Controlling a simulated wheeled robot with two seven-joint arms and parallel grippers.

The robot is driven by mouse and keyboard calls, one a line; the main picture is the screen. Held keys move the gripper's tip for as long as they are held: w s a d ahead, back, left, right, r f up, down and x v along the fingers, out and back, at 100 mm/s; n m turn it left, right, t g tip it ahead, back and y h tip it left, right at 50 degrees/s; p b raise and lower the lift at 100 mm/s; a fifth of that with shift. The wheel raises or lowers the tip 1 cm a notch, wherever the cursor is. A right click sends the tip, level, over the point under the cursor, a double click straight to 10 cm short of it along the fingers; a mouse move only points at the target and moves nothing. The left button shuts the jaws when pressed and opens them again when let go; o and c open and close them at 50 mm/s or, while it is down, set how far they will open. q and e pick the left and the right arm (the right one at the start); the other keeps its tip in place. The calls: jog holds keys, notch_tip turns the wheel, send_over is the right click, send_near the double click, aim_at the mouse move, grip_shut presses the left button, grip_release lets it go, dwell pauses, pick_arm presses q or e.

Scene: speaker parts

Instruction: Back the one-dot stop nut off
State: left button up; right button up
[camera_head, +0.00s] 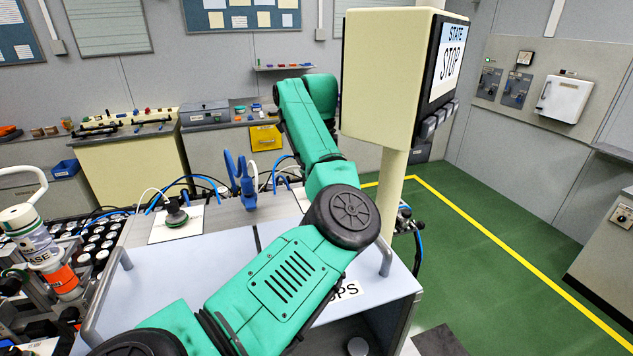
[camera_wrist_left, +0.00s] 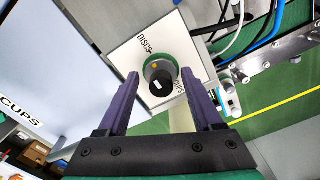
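My left gripper (camera_wrist_left: 160,77) shows in the left wrist view with its two purple-blue fingers spread wide, nothing between them. In the head view its blue fingers (camera_head: 240,178) are above the bench, right of a white card. Beyond the fingertips, a green round disc with a dark cylinder (camera_wrist_left: 160,80) stands on that white card (camera_wrist_left: 128,65); the cylinder has a small white mark. The same green and dark piece (camera_head: 175,212) stands on the card in the head view. I cannot identify the one-dot stop nut. My right gripper is not in view.
A cream post carries a box with a screen (camera_head: 450,52) reading STATE STOP. Blue and white hoses (camera_head: 190,180) run behind the card. A bottle with an orange band (camera_head: 62,280) stands in a fixture at left, near rows of dark and white round parts (camera_head: 98,240).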

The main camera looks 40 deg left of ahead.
pick_arm(q)
jog(key=shift+a, duration=0.1)
grip_shut()
jog(key=shift+n, duration=0.3)
jog(key=n, duration=0.9)
jog(key=shift+f, duration=0.1)
jog(key=n, duration=0.8)
jog(key=shift+f+n, duration=0.1)
jog(key=shift+n, duration=0.3)
